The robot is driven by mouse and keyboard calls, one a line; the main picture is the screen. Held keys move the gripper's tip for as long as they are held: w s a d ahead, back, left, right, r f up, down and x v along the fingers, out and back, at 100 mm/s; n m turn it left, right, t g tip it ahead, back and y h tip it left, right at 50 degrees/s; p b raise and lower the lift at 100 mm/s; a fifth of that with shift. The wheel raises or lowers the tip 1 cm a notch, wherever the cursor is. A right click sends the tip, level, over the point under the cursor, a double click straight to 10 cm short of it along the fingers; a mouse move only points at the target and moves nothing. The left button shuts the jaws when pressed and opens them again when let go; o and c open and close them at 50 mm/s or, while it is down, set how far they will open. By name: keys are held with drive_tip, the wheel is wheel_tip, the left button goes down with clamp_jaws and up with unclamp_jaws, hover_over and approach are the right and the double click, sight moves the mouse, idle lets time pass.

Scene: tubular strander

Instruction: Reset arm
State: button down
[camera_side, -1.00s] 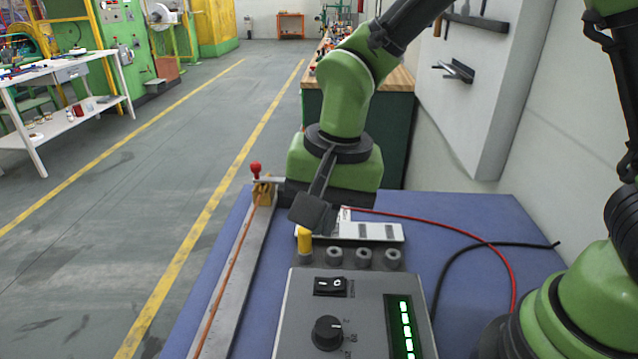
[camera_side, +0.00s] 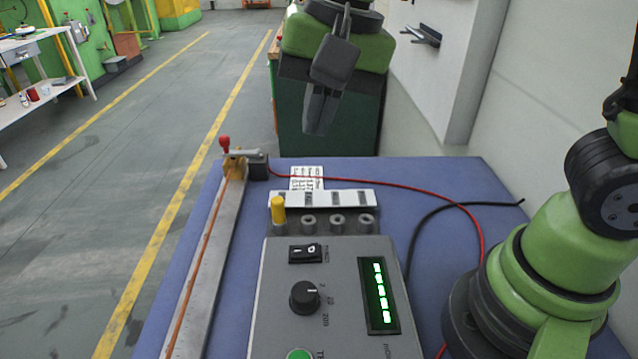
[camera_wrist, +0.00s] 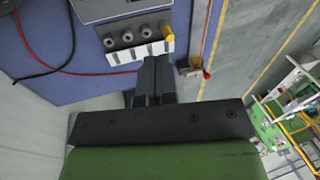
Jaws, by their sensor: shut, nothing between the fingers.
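My gripper (camera_side: 322,108) is shut and empty. In the side view it hangs above the far edge of the blue table (camera_side: 480,180), apart from everything on it. In the wrist view my gripper (camera_wrist: 153,68) shows with its fingers together, pointing towards the white strip and sockets. The grey tester box (camera_side: 330,275) stands on the table with a rocker switch (camera_side: 305,253), a black knob (camera_side: 305,297) and a lit green display (camera_side: 378,295). A yellow plug (camera_side: 278,210) sits in the leftmost socket of the row behind the box.
A metal rail with a copper-coloured wire (camera_side: 205,265) runs along the table's left side, with a red-knobbed clamp (camera_side: 226,146) at its far end. Red (camera_side: 420,190) and black (camera_side: 440,212) cables cross the table's right side. A green cabinet (camera_side: 350,140) stands beyond the table.

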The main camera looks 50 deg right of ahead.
drive_tip(key=s+d+r+n+t, duration=0.4)
drive_tip(key=s+d, duration=0.4)
drive_tip(key=s, duration=0.4)
drive_tip(key=shift+r+t, duration=0.5)
idle(1.0)
